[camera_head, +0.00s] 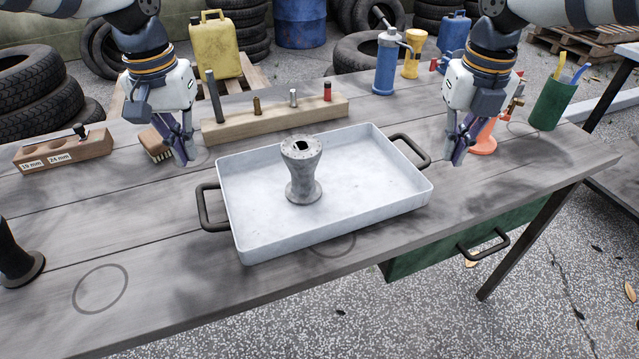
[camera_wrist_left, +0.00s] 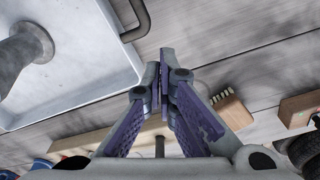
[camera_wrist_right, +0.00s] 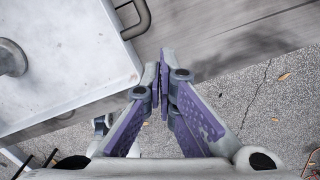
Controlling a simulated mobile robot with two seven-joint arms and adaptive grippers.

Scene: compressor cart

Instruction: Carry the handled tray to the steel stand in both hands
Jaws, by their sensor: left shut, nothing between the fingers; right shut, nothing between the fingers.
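The white handled tray (camera_head: 365,210) rests on the wooden workbench, with one dark handle (camera_head: 212,208) at its left end and another (camera_head: 410,150) at its right end. A grey waisted metal part (camera_head: 303,172) stands upright in it. My left gripper (camera_head: 190,160) is shut and empty above the bench, behind and left of the left handle, which also shows in the left wrist view (camera_wrist_left: 143,22). My right gripper (camera_head: 457,160) is shut and empty, just right of the right handle, which also shows in the right wrist view (camera_wrist_right: 142,20). I cannot make out the steel stand with certainty.
A wooden block with upright pins (camera_head: 275,119) lies behind the tray. A brush (camera_head: 155,145) is beside my left gripper. A blue pump bottle (camera_head: 386,65), an orange funnel-like item (camera_head: 484,140) and a green cup (camera_head: 553,104) stand behind and right. The bench's front left is mostly clear.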

